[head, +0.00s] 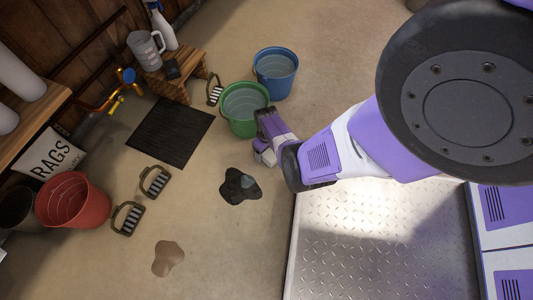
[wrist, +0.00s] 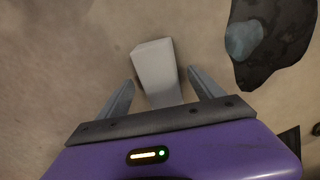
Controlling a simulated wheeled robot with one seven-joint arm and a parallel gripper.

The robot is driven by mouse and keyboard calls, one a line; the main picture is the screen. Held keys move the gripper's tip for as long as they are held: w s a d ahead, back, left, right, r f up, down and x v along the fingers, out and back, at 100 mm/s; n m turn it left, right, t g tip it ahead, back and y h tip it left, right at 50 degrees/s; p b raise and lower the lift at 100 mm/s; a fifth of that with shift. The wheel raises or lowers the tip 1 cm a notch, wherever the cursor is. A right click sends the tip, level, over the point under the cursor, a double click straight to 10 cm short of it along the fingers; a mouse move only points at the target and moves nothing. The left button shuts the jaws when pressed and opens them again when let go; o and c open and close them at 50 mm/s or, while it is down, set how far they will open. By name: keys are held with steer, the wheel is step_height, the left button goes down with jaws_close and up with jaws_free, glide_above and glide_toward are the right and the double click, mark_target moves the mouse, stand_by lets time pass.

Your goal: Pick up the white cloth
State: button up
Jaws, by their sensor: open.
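A pale, boxy white thing, which looks like the white cloth (wrist: 154,62), lies on the floor in the wrist view. My gripper (wrist: 161,79) is open, with one finger on each side of its near end. I see a gap at each finger and nothing is clamped. The far end of the cloth reaches beyond the fingertips. In the head view my gripper (head: 265,147) is low over the floor, below the green bucket, and largely hides whatever is under it.
A dark patch (head: 236,192) with a blue-grey lump on it lies close by; it also shows in the wrist view (wrist: 275,50). Green (head: 240,122) and blue (head: 276,86) buckets of water stand behind my gripper. Brushes (head: 154,182) and a black mat (head: 171,132) lie left.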

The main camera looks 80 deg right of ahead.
steer(key=shift+f, duration=0.15)
steer(key=c, duration=1.6)
steer(key=shift+c, duration=0.2)
